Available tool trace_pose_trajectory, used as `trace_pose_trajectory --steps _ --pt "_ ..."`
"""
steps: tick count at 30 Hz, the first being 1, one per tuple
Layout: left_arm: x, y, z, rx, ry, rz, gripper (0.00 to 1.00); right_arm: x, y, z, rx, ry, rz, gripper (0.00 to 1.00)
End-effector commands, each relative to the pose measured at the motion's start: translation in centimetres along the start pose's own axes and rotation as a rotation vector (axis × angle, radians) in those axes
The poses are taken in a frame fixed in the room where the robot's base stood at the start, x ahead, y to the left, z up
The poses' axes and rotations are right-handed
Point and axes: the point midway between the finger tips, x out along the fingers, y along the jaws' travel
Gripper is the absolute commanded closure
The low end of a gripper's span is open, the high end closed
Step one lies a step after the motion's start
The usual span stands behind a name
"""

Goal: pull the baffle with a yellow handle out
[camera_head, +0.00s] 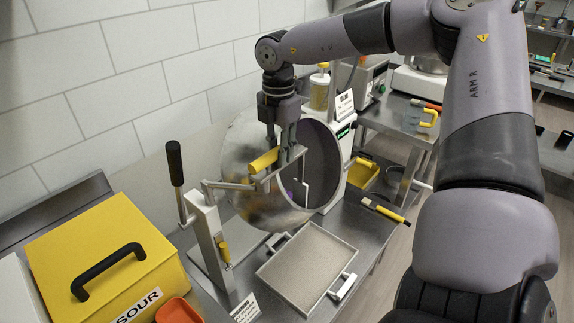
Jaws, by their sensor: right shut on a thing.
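A yellow handle (263,161) sits at the front of the large round metal drum (240,150) of the machine. A thin metal bracket (232,186) runs left from near this handle. My right gripper (284,152) comes down from above and is shut on the yellow handle, with its fingers at the handle's right end. The baffle plate itself is hard to tell apart from the drum and is partly hidden by the gripper. My left gripper is not in view.
A lever stand (208,238) with a black knob stands left of the drum. A yellow box (95,262) with a black handle is at the left, near an orange scoop (179,311). A shallow tray (306,268) lies in front. A yellow-handled brush (386,211) lies right.

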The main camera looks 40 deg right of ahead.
Motion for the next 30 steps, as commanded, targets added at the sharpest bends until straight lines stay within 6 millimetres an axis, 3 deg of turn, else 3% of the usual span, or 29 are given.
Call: trace_pose_trajectory --steps 16,30 --pt "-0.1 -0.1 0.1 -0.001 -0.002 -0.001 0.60 -0.2 0.1 0.0 0.001 0.000 0.002 1.00" --pt "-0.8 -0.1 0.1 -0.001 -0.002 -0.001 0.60 -2.2 0.1 0.0 0.000 -0.001 0.002 1.00"
